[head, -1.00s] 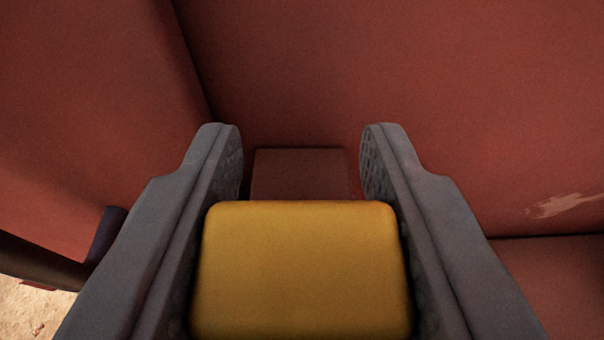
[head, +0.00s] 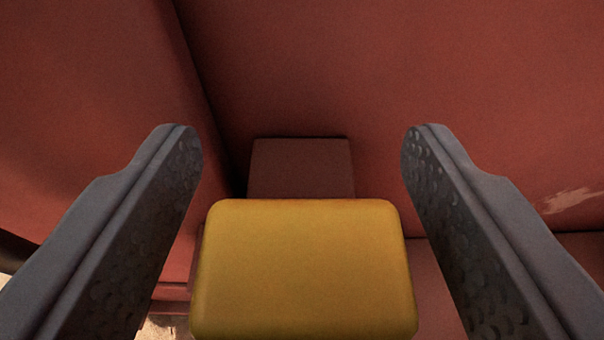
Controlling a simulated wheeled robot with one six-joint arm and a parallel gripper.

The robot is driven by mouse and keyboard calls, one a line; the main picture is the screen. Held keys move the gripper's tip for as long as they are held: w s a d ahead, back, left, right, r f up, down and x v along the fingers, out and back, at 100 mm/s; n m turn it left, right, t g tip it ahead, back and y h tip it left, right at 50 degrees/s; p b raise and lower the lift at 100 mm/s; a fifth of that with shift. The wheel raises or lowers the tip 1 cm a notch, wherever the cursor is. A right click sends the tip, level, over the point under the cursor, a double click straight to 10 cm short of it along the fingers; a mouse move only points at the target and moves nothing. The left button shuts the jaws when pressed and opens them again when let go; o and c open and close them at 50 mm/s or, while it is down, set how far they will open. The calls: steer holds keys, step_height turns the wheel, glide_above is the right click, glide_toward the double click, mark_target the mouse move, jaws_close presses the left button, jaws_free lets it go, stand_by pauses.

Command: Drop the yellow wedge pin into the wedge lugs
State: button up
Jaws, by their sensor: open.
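The yellow wedge pin (head: 303,270) shows as a rounded yellow block at the bottom centre of the head view. My gripper (head: 302,145) is open, with one grey finger on each side of the pin. Clear gaps show between both fingers and the pin. A dark red block (head: 300,168), possibly one of the wedge lugs, stands just beyond the pin against the red wall. The pin hides its lower part. I cannot tell how deep the pin sits in the lugs.
A red wall (head: 330,65) fills the back. A second red panel (head: 90,90) stands close on the left, meeting it in a dark corner. A red surface lies below at the right. Sandy ground shows at the lower left.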

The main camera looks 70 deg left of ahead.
steer(key=shift+d, duration=0.1)
steer(key=v, duration=1.7)
steer(key=shift+d+r, duration=0.1)
